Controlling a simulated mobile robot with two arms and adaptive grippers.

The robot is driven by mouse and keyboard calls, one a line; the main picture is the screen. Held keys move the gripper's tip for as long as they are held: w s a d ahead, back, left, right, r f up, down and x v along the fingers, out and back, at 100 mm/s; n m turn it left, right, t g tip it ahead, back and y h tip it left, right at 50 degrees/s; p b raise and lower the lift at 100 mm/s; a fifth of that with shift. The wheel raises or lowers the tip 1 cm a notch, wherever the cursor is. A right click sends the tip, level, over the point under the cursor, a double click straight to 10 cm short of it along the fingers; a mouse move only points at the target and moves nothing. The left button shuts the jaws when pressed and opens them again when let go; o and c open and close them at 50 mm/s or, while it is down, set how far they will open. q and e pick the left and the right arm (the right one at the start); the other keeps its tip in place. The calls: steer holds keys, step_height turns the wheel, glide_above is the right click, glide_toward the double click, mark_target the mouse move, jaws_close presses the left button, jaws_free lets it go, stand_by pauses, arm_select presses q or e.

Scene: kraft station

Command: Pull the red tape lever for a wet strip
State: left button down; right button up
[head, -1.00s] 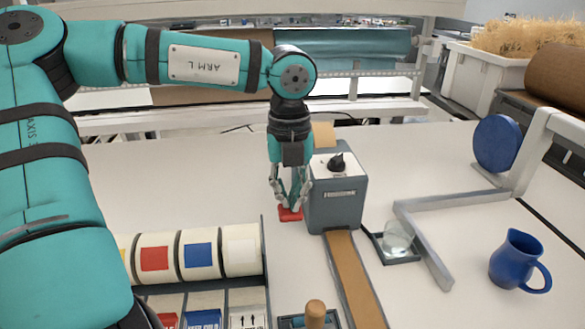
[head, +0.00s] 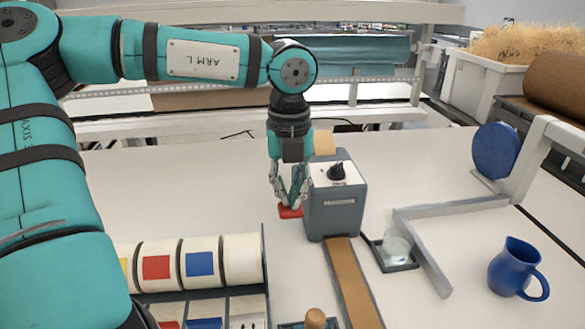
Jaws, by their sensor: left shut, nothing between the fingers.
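The grey tape dispenser (head: 336,212) stands on the white table, with a black knob (head: 337,171) on its white top. A brown tape strip (head: 352,285) runs from its front toward the near edge. The red lever (head: 289,212) sticks out at the dispenser's left side, low down. My left gripper (head: 290,205) points down with its fingertips shut at the red lever, with nothing seen between them. Whether the fingertips touch the lever or are just above it I cannot tell. My right gripper is out of view.
A rack of label rolls (head: 200,262) stands at the front left. Right of the tape are a glass on a dark tray (head: 402,264), a grey angled bar (head: 425,250) and a blue jug (head: 517,268). A wooden handle (head: 315,319) is at the bottom edge.

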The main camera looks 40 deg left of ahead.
arm_select(q)
step_height(320, 180, up, 9)
steer(key=p, duration=0.5)
steer(key=shift+f, duration=0.15)
stand_by(0.5)
